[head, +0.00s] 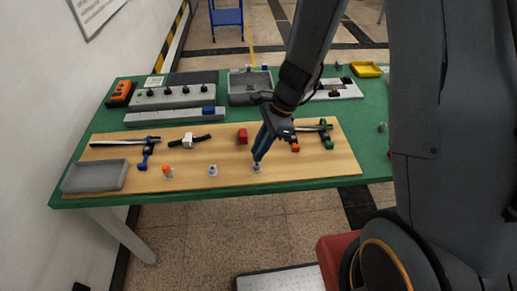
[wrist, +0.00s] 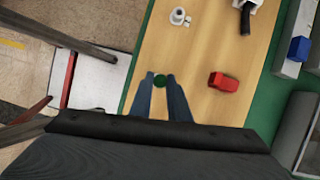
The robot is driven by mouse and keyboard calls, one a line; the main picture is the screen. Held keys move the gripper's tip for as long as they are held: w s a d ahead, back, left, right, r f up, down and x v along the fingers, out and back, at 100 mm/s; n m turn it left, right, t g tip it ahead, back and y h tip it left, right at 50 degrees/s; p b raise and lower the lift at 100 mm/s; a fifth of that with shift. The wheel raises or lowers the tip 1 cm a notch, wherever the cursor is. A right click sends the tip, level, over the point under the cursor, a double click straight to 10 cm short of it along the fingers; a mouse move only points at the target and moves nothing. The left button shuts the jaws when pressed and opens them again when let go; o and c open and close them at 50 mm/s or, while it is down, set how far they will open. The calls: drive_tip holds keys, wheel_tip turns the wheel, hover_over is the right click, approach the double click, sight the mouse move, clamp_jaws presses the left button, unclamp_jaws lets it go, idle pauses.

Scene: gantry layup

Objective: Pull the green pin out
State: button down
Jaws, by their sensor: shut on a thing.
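The green pin (wrist: 160,81) shows as a round green top between my fingertips in the wrist view. My gripper (wrist: 161,78) is shut on it. In the head view my gripper (head: 258,158) points down, its fingertips just above a small pale holder (head: 257,169) near the board's front edge. My fingers hide the pin there, and I cannot tell how deep it sits in the holder.
The wooden board (head: 310,172) lies on a green table (head: 230,193). Another pale holder (head: 212,171) and one with an orange pin (head: 167,171) stand left. A red block (head: 242,136) lies behind my gripper. A grey tray (head: 95,176) is at far left.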

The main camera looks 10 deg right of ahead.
drive_tip(key=shift+r, duration=0.15)
idle(0.4)
drive_tip(key=shift+r+p, duration=1.65)
drive_tip(key=shift+p, duration=0.15)
